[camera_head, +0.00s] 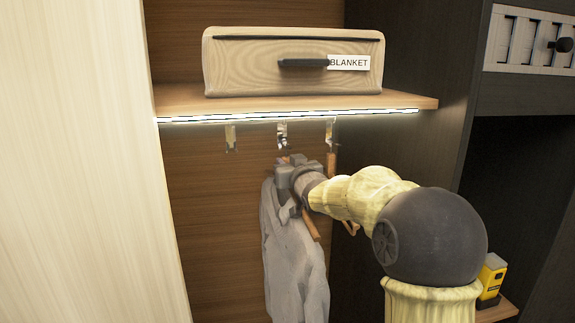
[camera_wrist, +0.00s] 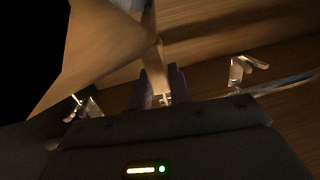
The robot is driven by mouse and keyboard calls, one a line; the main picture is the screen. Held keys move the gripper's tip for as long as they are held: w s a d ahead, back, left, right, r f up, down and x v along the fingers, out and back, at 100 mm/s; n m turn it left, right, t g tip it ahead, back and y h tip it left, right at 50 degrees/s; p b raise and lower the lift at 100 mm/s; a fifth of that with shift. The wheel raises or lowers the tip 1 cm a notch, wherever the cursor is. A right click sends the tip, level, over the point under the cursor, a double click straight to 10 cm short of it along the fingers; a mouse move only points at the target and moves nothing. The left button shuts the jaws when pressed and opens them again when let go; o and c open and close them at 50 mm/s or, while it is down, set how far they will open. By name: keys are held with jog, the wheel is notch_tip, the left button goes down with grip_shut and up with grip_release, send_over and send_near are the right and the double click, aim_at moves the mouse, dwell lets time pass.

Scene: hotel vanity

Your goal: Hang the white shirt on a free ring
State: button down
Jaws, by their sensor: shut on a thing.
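The white shirt (camera_head: 297,262), greyish in this light, hangs on a wooden hanger (camera_head: 312,226) below the shelf. My gripper (camera_head: 284,170) is shut on the top of that hanger, just below the middle ring (camera_head: 282,134). In the wrist view the gripper fingers (camera_wrist: 160,88) close around the wooden hanger neck (camera_wrist: 152,55). The left ring (camera_head: 230,138) looks empty. The right ring (camera_head: 330,131) has a wooden piece (camera_head: 332,161) below it. Whether the shirt's hanger touches the middle ring cannot be told. Two metal fittings show in the wrist view, one at right (camera_wrist: 240,70).
A lit shelf (camera_head: 300,104) runs above the rings and carries a wooden box labelled BLANKET (camera_head: 250,65). A pale panel (camera_head: 80,160) stands at the left and a dark side wall (camera_head: 425,75) at the right. A yellow item (camera_head: 492,275) stands low at the right.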

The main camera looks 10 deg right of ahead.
jog(key=shift+w+p, duration=0.45)
jog(key=shift+w, duration=1.75)
dwell(1.5)
jog(key=shift+f+b, duration=0.5)
jog(key=shift+b, duration=0.3)
dwell(1.6)
jog(key=c, duration=1.2)
grip_release()
jog(key=shift+f, duration=0.15)
jog(key=shift+s, duration=0.1)
jog(key=s+b, duration=0.2)
jog(key=s, duration=0.3)
jog(key=s+d+b, duration=0.1)
jog(key=s+b, duration=0.1)
jog(key=s, duration=0.4)
jog(key=s+d+b, duration=0.1)
jog(key=s+b, duration=0.1)
jog(key=s, duration=0.4)
jog(key=shift+s+d, duration=0.1)
jog(key=shift+d, duration=0.15)
